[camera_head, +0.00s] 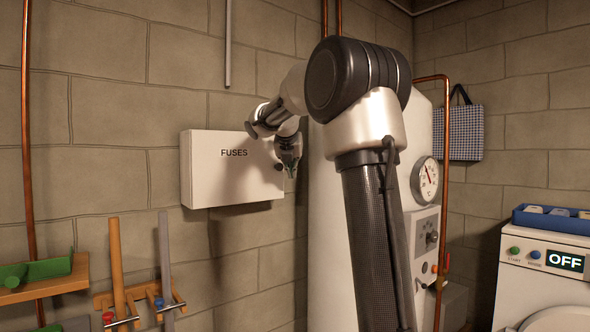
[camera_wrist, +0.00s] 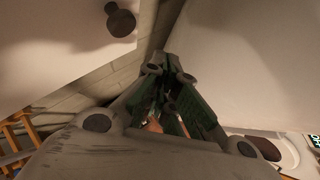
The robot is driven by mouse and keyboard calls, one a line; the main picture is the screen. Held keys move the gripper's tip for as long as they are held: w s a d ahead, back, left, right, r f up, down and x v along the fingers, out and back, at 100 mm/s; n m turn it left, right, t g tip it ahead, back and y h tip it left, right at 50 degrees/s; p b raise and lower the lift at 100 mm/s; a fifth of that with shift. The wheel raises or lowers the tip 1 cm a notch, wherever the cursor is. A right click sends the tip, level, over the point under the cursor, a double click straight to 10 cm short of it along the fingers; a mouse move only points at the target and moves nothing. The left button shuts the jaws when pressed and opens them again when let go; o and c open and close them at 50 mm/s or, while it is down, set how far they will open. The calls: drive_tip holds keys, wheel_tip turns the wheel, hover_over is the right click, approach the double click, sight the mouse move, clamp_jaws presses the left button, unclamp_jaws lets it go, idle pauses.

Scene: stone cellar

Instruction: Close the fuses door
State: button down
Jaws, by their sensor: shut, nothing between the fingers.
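The fuses door (camera_head: 225,180) is the white front panel marked "FUSES" on a box on the stone wall, left of centre in the head view. It looks nearly flush with the box, but I cannot tell whether it is fully shut. Its small dark knob (camera_head: 278,167) is near the right edge. In the wrist view the white door (camera_wrist: 50,50) fills the upper left, with the dark round knob (camera_wrist: 120,20) on it. My gripper (camera_head: 290,168) is shut and empty, just right of the knob. Its fingers also show in the wrist view (camera_wrist: 168,70), apart from the knob.
A tall white boiler (camera_head: 325,220) with a gauge (camera_head: 426,180) stands close right of my gripper, partly behind my arm. Wooden racks (camera_head: 130,297) hang at lower left. A white washing machine (camera_head: 525,282) showing "OFF" stands at the right. Copper pipes run along the walls.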

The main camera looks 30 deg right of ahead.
drive_tip(key=s+r, duration=0.7)
drive_tip(key=s, duration=0.1)
drive_tip(key=s+a+f+m+g+y, duration=0.1)
drive_tip(key=s+a+f+m, duration=0.25)
drive_tip(key=f+m, duration=0.45)
drive_tip(key=s+a+f+m+g+y, duration=0.1)
drive_tip(key=s+a+f+m+y, duration=0.1)
drive_tip(key=s+f+m, duration=0.65)
drive_tip(key=s+a+f+m+y, duration=0.1)
drive_tip(key=s+a+f+m, duration=0.4)
drive_tip(key=s, duration=0.4)
drive_tip(key=s+a+f+m+y, duration=0.2)
drive_tip(key=s+a+f+m, duration=0.4)
drive_tip(key=s, duration=0.3)
drive_tip(key=shift+s+a+f+g, duration=0.15)
drive_tip(key=shift+s+a+g, duration=0.05)
drive_tip(key=shift+a+g, duration=0.2)
drive_tip(key=shift+d, duration=0.15)
